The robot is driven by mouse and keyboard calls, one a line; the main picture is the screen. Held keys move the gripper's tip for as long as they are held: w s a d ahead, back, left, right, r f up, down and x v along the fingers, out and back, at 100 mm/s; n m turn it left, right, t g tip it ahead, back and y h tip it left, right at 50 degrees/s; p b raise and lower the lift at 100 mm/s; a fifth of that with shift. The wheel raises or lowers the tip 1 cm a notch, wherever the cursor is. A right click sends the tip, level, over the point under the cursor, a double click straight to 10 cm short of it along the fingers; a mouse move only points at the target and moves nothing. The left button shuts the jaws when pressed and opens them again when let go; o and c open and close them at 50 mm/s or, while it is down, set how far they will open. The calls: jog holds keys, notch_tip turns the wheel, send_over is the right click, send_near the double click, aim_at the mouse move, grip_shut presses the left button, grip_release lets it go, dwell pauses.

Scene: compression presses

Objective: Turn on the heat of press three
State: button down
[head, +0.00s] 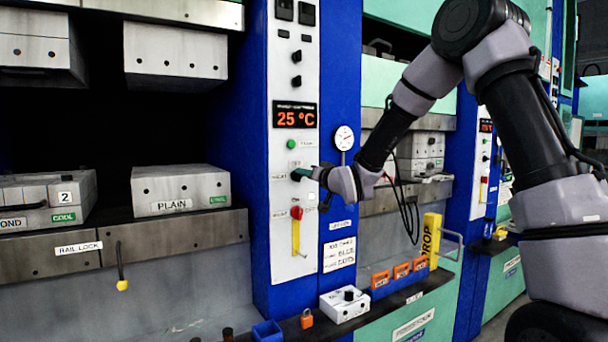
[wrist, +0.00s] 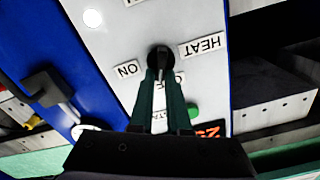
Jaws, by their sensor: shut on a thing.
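The press's white control panel (head: 284,85) stands on a blue column, with an orange display (head: 294,114) reading 25 °C. My gripper (head: 300,174) is at this panel, below the green button (head: 291,144). In the wrist view, which is upside down, the green fingers of my gripper (wrist: 161,85) are closed around the black heat knob (wrist: 160,55). The HEAT label (wrist: 203,46) and the ON label (wrist: 128,69) flank the knob; another label, partly hidden by a finger, appears to start OF. The knob's exact pointing is hard to tell. In the head view my gripper covers the knob.
A red-knobbed lever (head: 297,213) in a yellow slot sits below my gripper. A dial gauge (head: 344,138) stands to the right. Below are a white box (head: 344,307), an orange padlock (head: 307,318) and orange blocks. A second press panel (head: 485,150) is farther right.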

jog(key=m, duration=0.4)
jog(key=f+m, duration=0.1)
jog(key=m, duration=0.8)
jog(key=shift+w+d+f, duration=0.2)
jog(key=shift+w+d, duration=0.05)
jog(key=shift+d, duration=0.15)
dwell(0.3)
jog(key=c, duration=0.9)
grip_release()
jog(key=v, duration=1.1)
jog(key=shift+w, duration=0.1)
